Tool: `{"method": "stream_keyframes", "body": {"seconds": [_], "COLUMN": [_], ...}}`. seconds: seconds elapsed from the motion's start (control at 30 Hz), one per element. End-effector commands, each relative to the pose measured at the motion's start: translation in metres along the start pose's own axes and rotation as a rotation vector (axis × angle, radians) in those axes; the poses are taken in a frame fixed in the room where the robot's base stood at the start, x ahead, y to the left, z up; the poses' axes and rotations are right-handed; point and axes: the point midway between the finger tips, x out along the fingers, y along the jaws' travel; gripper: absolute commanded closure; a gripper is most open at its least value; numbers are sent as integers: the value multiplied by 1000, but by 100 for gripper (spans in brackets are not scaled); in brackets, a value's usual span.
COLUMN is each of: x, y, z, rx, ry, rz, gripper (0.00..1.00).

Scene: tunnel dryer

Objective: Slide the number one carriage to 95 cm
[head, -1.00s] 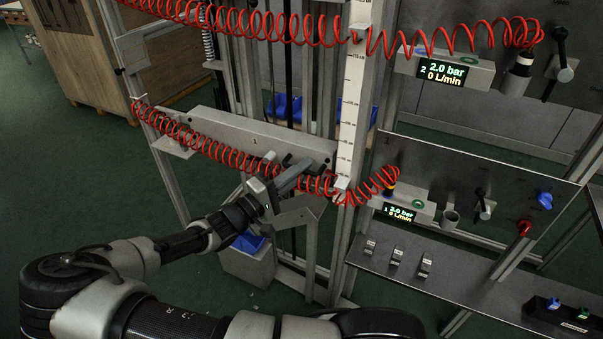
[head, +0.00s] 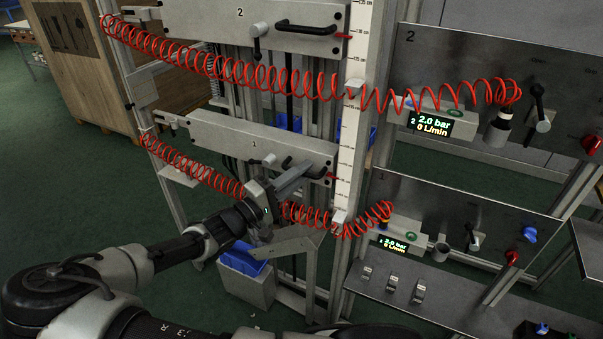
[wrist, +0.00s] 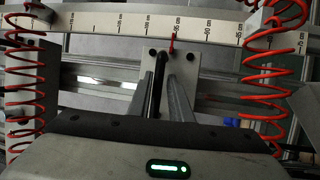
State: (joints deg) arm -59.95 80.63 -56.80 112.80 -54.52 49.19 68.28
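The number one carriage (head: 220,138) is a pale plate marked 1 on the upright rails, with a black bar handle (head: 316,172) and a small lever (head: 268,160). My gripper (head: 292,182) is at the handle. In the wrist view its fingers (wrist: 164,92) lie on both sides of the dark handle bar (wrist: 160,78) and look shut on it. The carriage's red pointer (wrist: 171,42) touches the edge of the white scale (wrist: 130,22), beside a label that seems to read 95; the digits are small. The scale also shows in the head view (head: 350,140).
The number two carriage (head: 240,20) sits higher on the same rails. Red coiled hoses (head: 190,165) hang close to my gripper on both sides. A blue bin (head: 243,258) is below. Control panels (head: 465,215) stand at the right.

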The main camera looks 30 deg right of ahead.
Motion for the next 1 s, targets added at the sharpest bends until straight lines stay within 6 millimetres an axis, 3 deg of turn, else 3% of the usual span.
{"method": "stream_keyframes", "body": {"seconds": [0.17,0.27,0.7,1.0], "x": [-6,-19,-123,-168], "y": [-1,-1,0,0], "z": [0,-1,-1,0], "rx": [0,1,0,1], "ry": [2,2,4,1], "rz": [-2,-3,-3,-1], "gripper": [82,82,82,82]}}
